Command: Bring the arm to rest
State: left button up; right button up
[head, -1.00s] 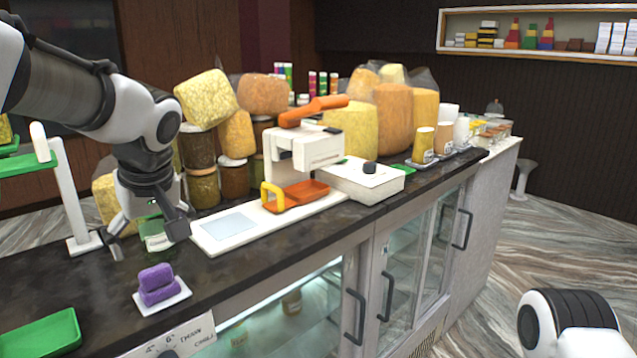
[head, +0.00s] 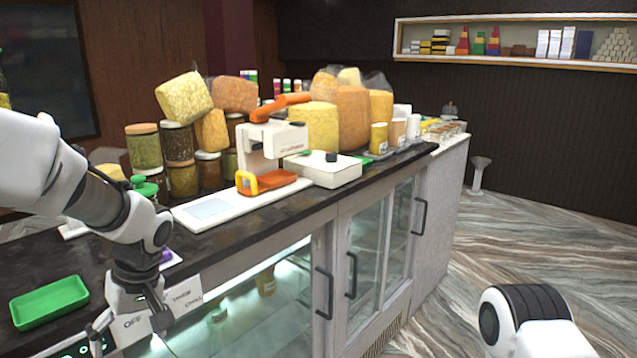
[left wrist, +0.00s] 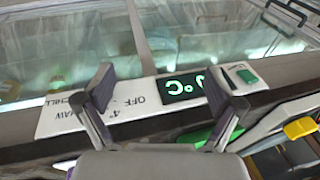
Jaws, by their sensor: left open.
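My left gripper (head: 128,326) hangs in front of the counter's front edge in the head view, pointing down. In the left wrist view its two fingers (left wrist: 166,95) are spread apart with nothing between them. Behind the fingers there is a white control panel (left wrist: 75,115) with a lit green display; the panel also shows in the head view (head: 190,301). My right arm shows only as a white and black link at the lower right of the head view, and its gripper is out of the picture.
A green tray (head: 50,303) lies on the dark counter at the left. Purple pieces (head: 166,256) are mostly hidden behind my left arm. A white sealing machine (head: 270,140), jars (head: 143,148) and snack bags stand farther back.

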pick_arm(q)
jog(key=s+d+f+m+g+h+b, duration=0.15)
jog(key=s+f, duration=0.35)
jog(key=f, duration=0.5)
jog(key=s+f+g+b, duration=0.1)
jog(key=s+f+g, duration=0.1)
jog(key=s+f, duration=0.6)
jog(key=s+d+f+g+b, duration=0.1)
jog(key=s+f+g, duration=0.15)
jog(key=f, duration=0.85)
jog(key=s+d+f+m+t+h+b, duration=0.1)
jog(key=s+d+f+m+t+h, duration=0.2)
jog(key=s+f, duration=1.1)
jog(key=w+r+m+t, duration=0.1)
jog(key=w+r+m+t+y, duration=0.1)
jog(key=m+t, duration=0.1)
jog(key=shift+w+a, duration=0.2)
jog(key=shift+w, duration=0.2)
